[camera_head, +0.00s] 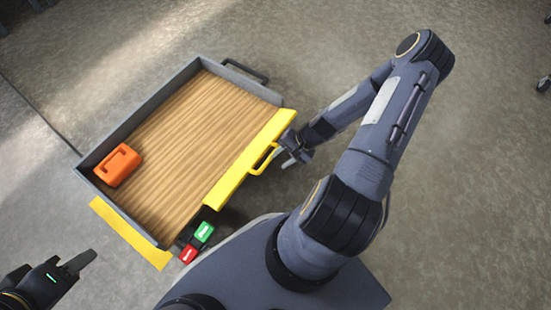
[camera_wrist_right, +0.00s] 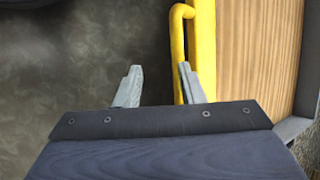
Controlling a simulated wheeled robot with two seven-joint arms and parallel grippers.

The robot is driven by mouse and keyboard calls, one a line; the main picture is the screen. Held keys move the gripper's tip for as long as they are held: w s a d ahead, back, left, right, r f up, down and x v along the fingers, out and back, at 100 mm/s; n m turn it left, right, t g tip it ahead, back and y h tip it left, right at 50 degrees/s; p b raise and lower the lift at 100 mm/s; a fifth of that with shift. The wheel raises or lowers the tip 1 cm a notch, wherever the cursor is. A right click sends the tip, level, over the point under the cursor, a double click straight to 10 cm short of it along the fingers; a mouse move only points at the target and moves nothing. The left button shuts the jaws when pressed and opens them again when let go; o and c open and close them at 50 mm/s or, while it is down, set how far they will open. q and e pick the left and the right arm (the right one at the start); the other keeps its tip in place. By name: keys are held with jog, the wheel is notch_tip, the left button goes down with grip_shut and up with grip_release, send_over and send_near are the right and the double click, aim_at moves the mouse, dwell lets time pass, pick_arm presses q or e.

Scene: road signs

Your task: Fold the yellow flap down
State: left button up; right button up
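The yellow flap (camera_head: 232,177) runs along the right side of a wood-floored grey tray (camera_head: 180,76). Its tilt is hard to judge from above. A yellow bar handle (camera_head: 265,157) sticks out from its outer side; it also shows in the right wrist view (camera_wrist_right: 177,45). My right gripper (camera_head: 284,158) is beside this handle, outside the tray. In the right wrist view its fingers (camera_wrist_right: 160,83) are apart, with the handle bar between them, close to the right finger. Contact cannot be told. My left gripper (camera_head: 82,262) is at the lower left, away from the tray.
An orange block-like object (camera_head: 118,165) sits in the tray's left corner. A dark handle (camera_head: 246,70) is on the tray's far side. A flat yellow strip (camera_head: 130,233) lies along the near left side. Green (camera_head: 204,232) and red (camera_head: 188,254) pieces are near the front corner.

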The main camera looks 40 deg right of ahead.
jog(key=p+v, duration=0.1)
jog(key=v, duration=0.3)
jog(key=shift+r, duration=0.15)
jog(key=shift+w+a, duration=0.1)
jog(key=shift+w, duration=0.05)
jog(key=a+r+n+h, duration=0.35)
jog(key=r+n, duration=0.35)
jog(key=r, duration=1.5)
jog(key=s+a+r+n+t+y+p, duration=0.1)
jog(key=s+a+r+n, duration=0.1)
jog(key=s+a+r, duration=0.4)
jog(key=s+a+r+n+t, duration=0.2)
jog(key=s+r, duration=0.3)
jog(key=r, duration=0.2)
notch_tip(320, 180, up, 34)
jog(key=p, duration=3.3)
jog(key=shift+w+g+p, duration=0.2)
jog(key=shift+g+p, duration=0.1)
